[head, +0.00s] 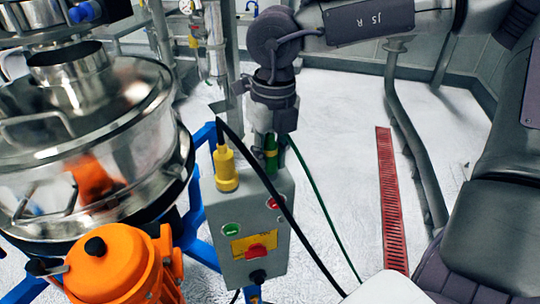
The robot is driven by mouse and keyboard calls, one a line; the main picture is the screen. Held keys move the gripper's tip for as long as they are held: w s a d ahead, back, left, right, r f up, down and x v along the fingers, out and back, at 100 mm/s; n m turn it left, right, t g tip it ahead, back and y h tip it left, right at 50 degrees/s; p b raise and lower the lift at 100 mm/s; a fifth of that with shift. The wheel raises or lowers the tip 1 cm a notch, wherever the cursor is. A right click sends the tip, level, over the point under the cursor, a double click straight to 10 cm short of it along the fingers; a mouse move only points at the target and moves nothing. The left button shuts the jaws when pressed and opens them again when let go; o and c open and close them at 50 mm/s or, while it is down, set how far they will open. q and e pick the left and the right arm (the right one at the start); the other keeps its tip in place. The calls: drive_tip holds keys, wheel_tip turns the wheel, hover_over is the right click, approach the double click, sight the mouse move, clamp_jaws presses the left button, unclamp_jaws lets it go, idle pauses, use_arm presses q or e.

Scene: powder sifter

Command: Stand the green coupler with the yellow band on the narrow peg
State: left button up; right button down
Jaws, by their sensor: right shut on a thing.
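The green coupler with a yellow band (271,154) is upright at the top of the grey control box (225,207). My right gripper (271,134) comes down from above and is shut on the coupler's upper part. The coupler's lower end is at the box's top edge; I cannot tell whether it touches. The narrow peg is not visible. A yellow coupler (226,168) stands on the box to the left, apart from the green one. My left gripper is not in view.
A green cable (318,195) and a black cable (278,199) hang past the box. The steel sifter (130,150) and an orange motor (118,265) fill the left. A red floor grate (390,200) lies to the right, with free floor (340,125) around it.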

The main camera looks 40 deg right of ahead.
drive_tip(key=shift+f+b, duration=0.4)
drive_tip(key=c, duration=0.8)
unclamp_jaws()
drive_tip(key=shift+c, duration=0.2)
drive_tip(key=shift+r, duration=0.15)
drive_tip(key=r, duration=1.1)
drive_tip(key=shift+d+r, duration=0.25)
drive_tip(key=shift+r, duration=0.15)
